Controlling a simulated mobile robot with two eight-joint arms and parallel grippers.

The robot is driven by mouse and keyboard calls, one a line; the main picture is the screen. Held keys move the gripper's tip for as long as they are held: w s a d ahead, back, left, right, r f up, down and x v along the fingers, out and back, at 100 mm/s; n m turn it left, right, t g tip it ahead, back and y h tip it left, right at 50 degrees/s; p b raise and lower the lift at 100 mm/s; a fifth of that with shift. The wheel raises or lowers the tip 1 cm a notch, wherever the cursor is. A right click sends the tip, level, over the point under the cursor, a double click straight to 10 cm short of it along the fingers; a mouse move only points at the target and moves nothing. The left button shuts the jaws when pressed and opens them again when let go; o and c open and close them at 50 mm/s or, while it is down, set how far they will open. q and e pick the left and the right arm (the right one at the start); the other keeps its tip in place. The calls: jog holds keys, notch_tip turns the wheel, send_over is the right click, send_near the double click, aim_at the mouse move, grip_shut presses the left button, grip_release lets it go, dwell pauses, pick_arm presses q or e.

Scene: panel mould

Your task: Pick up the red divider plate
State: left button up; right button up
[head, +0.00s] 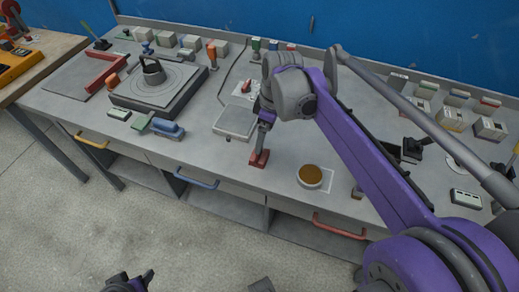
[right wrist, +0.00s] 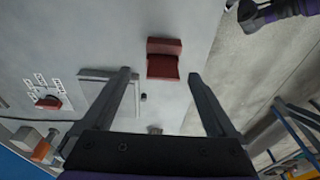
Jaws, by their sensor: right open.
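The red divider plate (head: 259,159) is small and stands near the front edge of the grey bench, with a flat foot and a raised part. In the right wrist view the plate (right wrist: 163,62) lies ahead of the fingertips, centred between them. My right gripper (head: 264,137) is above the plate, pointing down, and also shows in the right wrist view (right wrist: 160,76) with its fingers wide apart and nothing held. I cannot tell from the head view how much height separates them. My left gripper (head: 142,280) is at the bottom edge, away from the bench; its jaw opening is unclear.
A grey square plate (head: 235,121) lies just left of the red plate. A round brown-filled cup (head: 310,176) stands to the right. A black mould stand (head: 158,88), a blue block (head: 166,129) and a red angle bar (head: 98,77) are farther left. Small boxes line the back.

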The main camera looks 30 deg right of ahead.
jog(key=f, duration=0.3)
jog(key=a+f, duration=0.1)
jog(key=f, duration=0.1)
jog(key=shift+w+a, duration=0.1)
jog(key=shift+w, duration=0.25)
grip_shut()
jog(key=shift+r, duration=0.1)
